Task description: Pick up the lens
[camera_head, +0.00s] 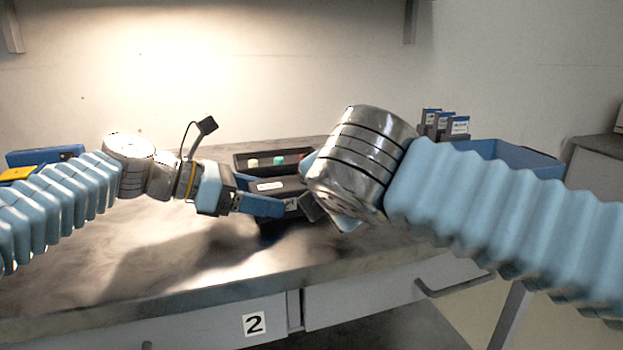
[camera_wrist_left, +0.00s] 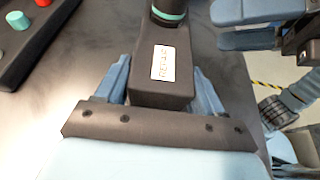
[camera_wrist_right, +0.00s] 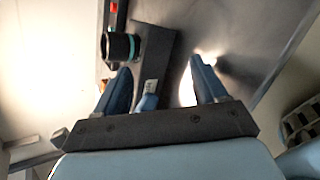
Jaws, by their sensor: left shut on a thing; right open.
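The lens, a dark cylinder with a teal ring, shows in the left wrist view (camera_wrist_left: 167,12) at the end of a black box-shaped body (camera_wrist_left: 160,88) with a white label. My left gripper (camera_head: 258,197) is shut on this body, one finger along each side. In the right wrist view the lens (camera_wrist_right: 120,47) and the body are beyond my right gripper (camera_wrist_right: 162,80), toward its left finger. My right gripper is open, with nothing gripped. In the head view I cannot make out the lens; my right wrist covers that area.
A black tray (camera_head: 240,162) with coloured round pieces stands behind the body. A blue bin (camera_head: 515,158) and several small upright boxes (camera_head: 458,126) are at the back right. Blue and yellow bins (camera_head: 40,156) are at the left. The front-left tabletop (camera_head: 130,255) is clear.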

